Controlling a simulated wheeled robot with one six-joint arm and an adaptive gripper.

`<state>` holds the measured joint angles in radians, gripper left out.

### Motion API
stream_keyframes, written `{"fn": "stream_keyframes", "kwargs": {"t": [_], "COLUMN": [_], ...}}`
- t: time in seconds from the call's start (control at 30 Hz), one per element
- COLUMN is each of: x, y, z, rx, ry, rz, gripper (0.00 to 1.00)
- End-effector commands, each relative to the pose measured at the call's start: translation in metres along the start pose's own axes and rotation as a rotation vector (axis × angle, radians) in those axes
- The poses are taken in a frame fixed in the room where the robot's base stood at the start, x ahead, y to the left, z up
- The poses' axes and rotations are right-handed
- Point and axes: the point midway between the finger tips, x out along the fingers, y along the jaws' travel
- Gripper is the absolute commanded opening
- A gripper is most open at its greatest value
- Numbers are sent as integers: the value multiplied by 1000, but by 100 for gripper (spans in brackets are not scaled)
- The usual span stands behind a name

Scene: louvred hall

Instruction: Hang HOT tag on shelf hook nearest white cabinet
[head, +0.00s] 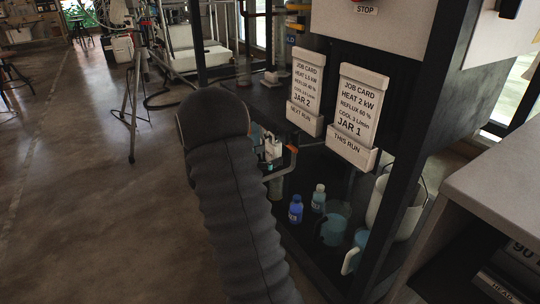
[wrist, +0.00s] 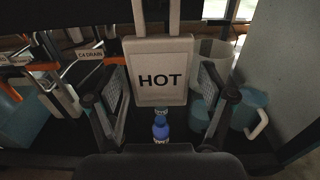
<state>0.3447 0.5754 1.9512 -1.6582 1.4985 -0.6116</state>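The HOT tag (wrist: 160,72), a pale plate with black letters, faces me upright in the middle of the wrist view. Two pale strips rise from its top edge out of the picture, so what bears it is hidden. My gripper (wrist: 162,78) has its two fingers spread to the left and right of the tag, with a small gap seen on each side. The tag and my gripper are hidden in the head view, behind my grey sleeved arm. I cannot make out the shelf hook in either view.
Two job cards (head: 307,92) (head: 358,112) hang on the dark frame. Below are a blue bottle (head: 295,209), a pale bottle (head: 319,198), mugs (head: 335,230) and a white bucket (head: 388,208). A pale-topped cabinet (head: 495,175) stands right. Left floor has a tripod (head: 132,105).

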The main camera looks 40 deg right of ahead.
Motion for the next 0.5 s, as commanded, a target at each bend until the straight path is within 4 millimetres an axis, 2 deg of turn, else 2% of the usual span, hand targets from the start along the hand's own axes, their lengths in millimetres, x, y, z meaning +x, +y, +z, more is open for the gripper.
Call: {"fn": "stream_keyframes", "kwargs": {"t": [0.27, 0.5], "x": [-1, -21], "y": [0, 1], "z": [0, 1], "rx": [0, -1], "ry": [0, -1], "rz": [0, 2], "gripper": [85, 85]}}
